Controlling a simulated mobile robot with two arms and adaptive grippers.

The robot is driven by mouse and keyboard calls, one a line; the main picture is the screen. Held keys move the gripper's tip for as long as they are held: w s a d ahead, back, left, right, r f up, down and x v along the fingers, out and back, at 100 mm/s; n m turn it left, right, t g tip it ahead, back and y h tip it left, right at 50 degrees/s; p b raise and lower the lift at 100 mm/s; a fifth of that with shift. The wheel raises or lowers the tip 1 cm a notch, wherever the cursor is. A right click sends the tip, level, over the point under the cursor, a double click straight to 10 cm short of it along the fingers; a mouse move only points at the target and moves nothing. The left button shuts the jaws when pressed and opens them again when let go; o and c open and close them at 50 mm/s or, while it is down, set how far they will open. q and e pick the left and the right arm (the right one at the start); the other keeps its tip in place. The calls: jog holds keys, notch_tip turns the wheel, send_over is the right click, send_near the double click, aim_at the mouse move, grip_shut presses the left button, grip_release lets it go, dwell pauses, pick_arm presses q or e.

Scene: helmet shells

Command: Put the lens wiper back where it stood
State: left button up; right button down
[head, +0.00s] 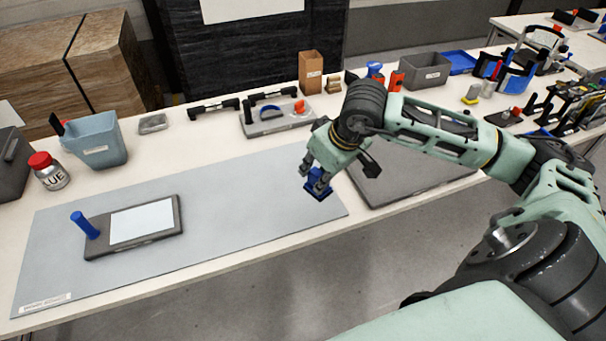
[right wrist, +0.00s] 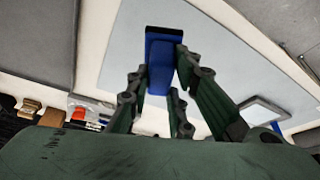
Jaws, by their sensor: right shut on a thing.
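The lens wiper (head: 319,192) is blue, with a dark edge at its far end in the right wrist view (right wrist: 161,55). My right gripper (head: 318,176) is shut on it; the fingers (right wrist: 160,88) sit on both sides of its blue body. It is over the right end of the grey mat (head: 230,190). I cannot tell whether it touches the mat. The fingers hide part of it in the head view. My left gripper is not in view.
A dark plate (head: 178,226) with a white panel and a blue peg (head: 84,224) lies on the mat's left. A blue-grey bin (head: 93,148) and red-lidded jar (head: 52,176) stand behind it. A grey tray (head: 400,192) lies right of the mat. The mat's middle is clear.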

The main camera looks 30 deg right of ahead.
jog(key=w+f+p, duration=0.1)
jog(key=w+f, duration=0.3)
jog(key=w+f+p, duration=0.1)
jog(key=f, duration=0.1)
jog(key=shift+w+a+f+p, duration=0.35)
jog(key=shift+w+a, duration=0.05)
jog(key=shift+f, duration=0.5)
jog(key=shift+f, duration=0.2)
jog(key=c, duration=1.6)
grip_release()
jog(key=shift+r, duration=0.1)
